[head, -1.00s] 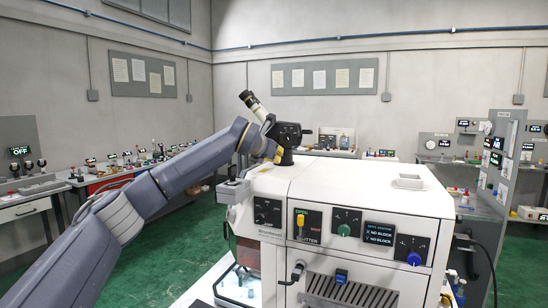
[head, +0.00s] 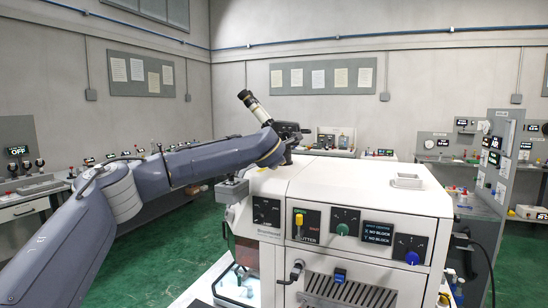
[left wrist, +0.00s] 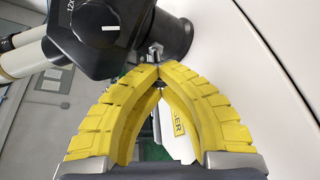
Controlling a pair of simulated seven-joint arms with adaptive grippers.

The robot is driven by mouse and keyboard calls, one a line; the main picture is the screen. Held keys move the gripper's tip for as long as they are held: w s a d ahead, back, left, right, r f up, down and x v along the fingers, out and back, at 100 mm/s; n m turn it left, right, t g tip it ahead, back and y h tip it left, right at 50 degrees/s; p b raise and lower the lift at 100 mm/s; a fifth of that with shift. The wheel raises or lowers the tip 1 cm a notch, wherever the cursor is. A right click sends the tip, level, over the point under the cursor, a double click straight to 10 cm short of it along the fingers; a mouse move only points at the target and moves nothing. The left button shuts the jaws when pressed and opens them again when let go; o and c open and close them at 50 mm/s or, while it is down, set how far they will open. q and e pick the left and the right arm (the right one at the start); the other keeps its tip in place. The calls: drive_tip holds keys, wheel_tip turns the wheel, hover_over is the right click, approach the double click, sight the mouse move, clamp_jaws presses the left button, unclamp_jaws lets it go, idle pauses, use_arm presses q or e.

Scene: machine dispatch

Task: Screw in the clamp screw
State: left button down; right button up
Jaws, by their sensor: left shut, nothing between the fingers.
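The clamp screw (left wrist: 156,48) is a small grey metal piece at the base of the black microscope mount (left wrist: 178,35) in the left wrist view. My left gripper (left wrist: 158,66) has its yellow fingers together at the tips, just below the screw in the picture, with nothing between them. I cannot tell whether the tips touch the screw. In the head view the microscope (head: 254,108) stands tilted at the back left of the white machine (head: 330,180), and my left arm hides most of the gripper and the screw. My right gripper is not in view.
The machine's front has a yellow switch (head: 299,219) and a blue knob (head: 412,257). A small pale block-shaped frame (head: 407,181) sits on its top. Side benches with small items stand along the walls. The machine's top is otherwise mostly clear.

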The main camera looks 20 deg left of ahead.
use_arm(q)
drive_tip(key=shift+a+f+m, duration=0.2)
drive_tip(key=shift+f+m, duration=0.05)
drive_tip(key=shift+m, duration=0.05)
idle(0.5)
drive_tip(key=c, duration=1.6)
unclamp_jaws()
drive_tip(key=shift+a, duration=0.1)
drive_tip(key=o, duration=0.4)
drive_tip(key=shift+r+y, duration=0.1)
drive_tip(key=shift+y, duration=0.2)
drive_tip(key=shift+d, duration=0.25)
